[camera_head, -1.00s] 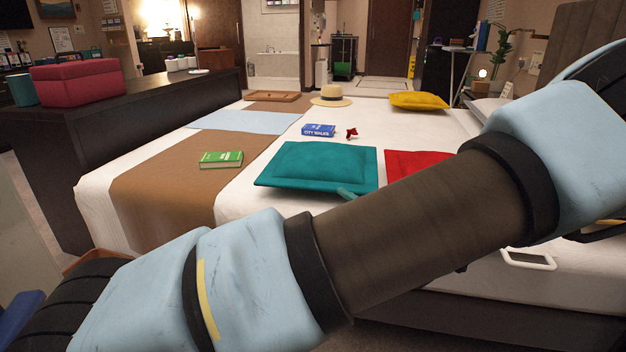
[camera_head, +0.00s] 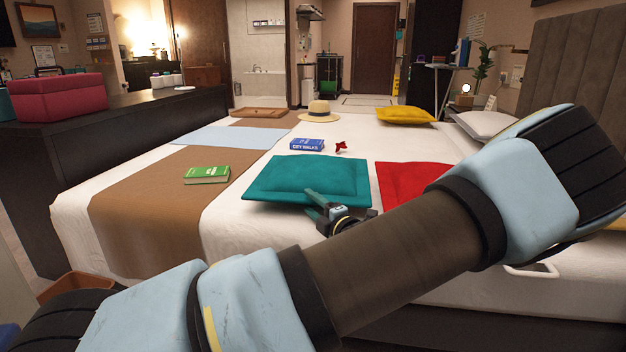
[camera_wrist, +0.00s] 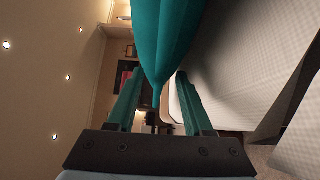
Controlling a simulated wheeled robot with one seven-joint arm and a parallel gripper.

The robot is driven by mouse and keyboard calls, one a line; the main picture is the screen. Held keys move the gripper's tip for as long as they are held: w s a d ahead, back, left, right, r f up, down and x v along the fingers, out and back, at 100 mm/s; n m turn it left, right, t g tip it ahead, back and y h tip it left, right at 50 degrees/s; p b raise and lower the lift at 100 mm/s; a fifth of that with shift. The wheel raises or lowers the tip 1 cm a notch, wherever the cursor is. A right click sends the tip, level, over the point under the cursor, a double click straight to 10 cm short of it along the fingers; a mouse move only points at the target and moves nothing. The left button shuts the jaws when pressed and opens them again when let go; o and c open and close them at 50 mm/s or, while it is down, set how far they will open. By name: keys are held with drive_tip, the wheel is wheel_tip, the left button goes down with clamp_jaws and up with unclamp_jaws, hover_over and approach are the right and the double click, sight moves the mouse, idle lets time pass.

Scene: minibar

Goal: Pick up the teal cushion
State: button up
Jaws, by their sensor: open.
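The teal cushion (camera_head: 305,178) lies on the white bed, its near edge toward me. My gripper (camera_head: 312,203) is at the cushion's near right edge, with its fingers spread. In the wrist view, the cushion (camera_wrist: 165,35) appears edge-on and its seam reaches between the two fingers of my gripper (camera_wrist: 158,75). The fingers stand apart with gaps beside the seam. I cannot tell whether either finger touches the cloth.
A red cushion (camera_head: 408,182) lies right of the teal one, partly behind my arm. A blue book (camera_head: 307,145), a small red object (camera_head: 341,147), a straw hat (camera_head: 318,112) and a yellow cushion (camera_head: 405,115) lie beyond. A green book (camera_head: 207,175) lies left on the brown runner (camera_head: 150,205).

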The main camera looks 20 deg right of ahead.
drive_tip(key=shift+x, duration=0.8)
drive_tip(key=shift+c, duration=0.3)
clamp_jaws()
idle(0.5)
